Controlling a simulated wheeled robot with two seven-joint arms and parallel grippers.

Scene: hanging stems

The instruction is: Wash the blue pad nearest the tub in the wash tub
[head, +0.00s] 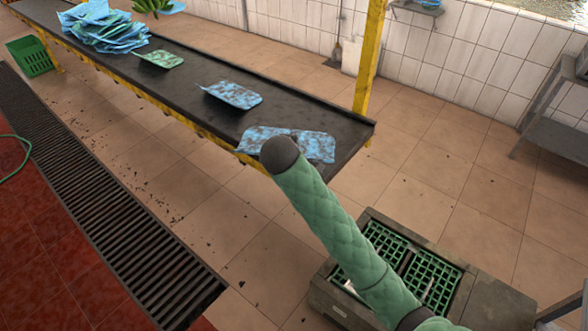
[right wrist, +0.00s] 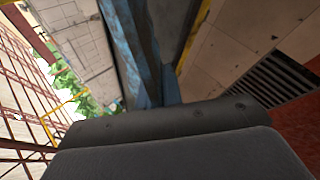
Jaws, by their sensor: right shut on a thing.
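The blue pad nearest the tub (head: 305,144), mottled with brown dirt, is at the near end of the dark table. My right arm, in a green quilted sleeve, reaches to its near edge. Its dark rounded end hides the fingers and part of the pad in the head view. In the right wrist view my right gripper (right wrist: 180,140) shows as a dark grey body, with blue pad surface (right wrist: 172,88) just beyond it; it is shut on that pad. A grey-brown tub (head: 325,298) with green grids inside stands on the floor, partly behind my arm. My left gripper is not in view.
Another dirty blue pad (head: 233,95), a green pad (head: 161,59) and a blue pile (head: 100,32) lie farther along the dark table (head: 300,112). A yellow post (head: 370,60) rises behind it. A grey stand (head: 550,105) is at right. Tiled floor between is open.

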